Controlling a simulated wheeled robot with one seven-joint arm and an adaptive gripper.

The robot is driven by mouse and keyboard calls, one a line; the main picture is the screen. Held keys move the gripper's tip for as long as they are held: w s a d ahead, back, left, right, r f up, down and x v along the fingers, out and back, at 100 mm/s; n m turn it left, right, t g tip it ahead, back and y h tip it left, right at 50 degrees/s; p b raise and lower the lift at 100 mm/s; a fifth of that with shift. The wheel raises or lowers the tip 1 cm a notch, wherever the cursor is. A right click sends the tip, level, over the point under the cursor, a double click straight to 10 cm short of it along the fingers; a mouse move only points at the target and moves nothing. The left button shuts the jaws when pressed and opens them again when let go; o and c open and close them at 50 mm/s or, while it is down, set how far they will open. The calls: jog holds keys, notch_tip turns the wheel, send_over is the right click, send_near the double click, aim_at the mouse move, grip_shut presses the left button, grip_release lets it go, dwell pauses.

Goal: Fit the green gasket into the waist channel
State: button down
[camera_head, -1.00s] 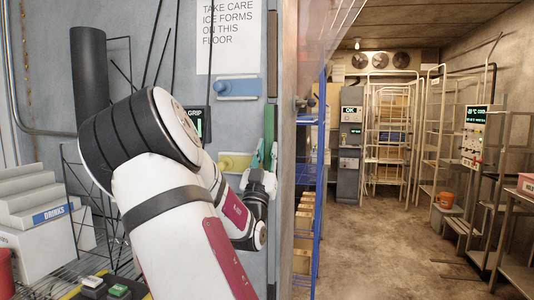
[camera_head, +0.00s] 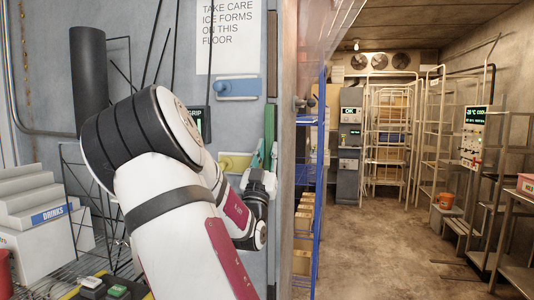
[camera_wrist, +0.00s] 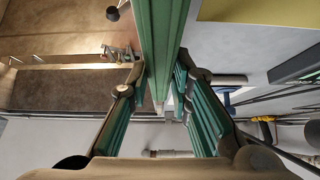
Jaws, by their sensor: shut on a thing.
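The green gasket (camera_head: 269,132) is a long upright strip at the door's edge, beside the yellow latch plate. In the wrist view the gasket (camera_wrist: 158,45) runs from the top edge down to between my fingers. My gripper (camera_head: 264,172) is at its lower part, mostly seen from behind my arm. The wrist view shows my gripper (camera_wrist: 160,100) with a teal-padded finger on each side of the strip, shut on it. I cannot make out the waist channel clearly, nor whether the gasket is seated in it; the gripper and strip cover that stretch of the edge.
A blue latch plate (camera_head: 238,87) is above the yellow latch plate (camera_head: 235,162) on the grey door. Right of the edge stand a blue-framed rack (camera_head: 306,180) and the open freezer room with clear floor (camera_head: 385,240).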

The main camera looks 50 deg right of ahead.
jog(key=shift+w+d+b, duration=0.25)
jog(key=shift+d+b, duration=0.1)
jog(key=shift+d, duration=0.25)
jog(key=shift+w+d+b, duration=0.25)
jog(key=shift+d+b, duration=0.05)
jog(key=shift+d, duration=0.25)
jog(key=shift+a, duration=0.1)
dwell(0.5)
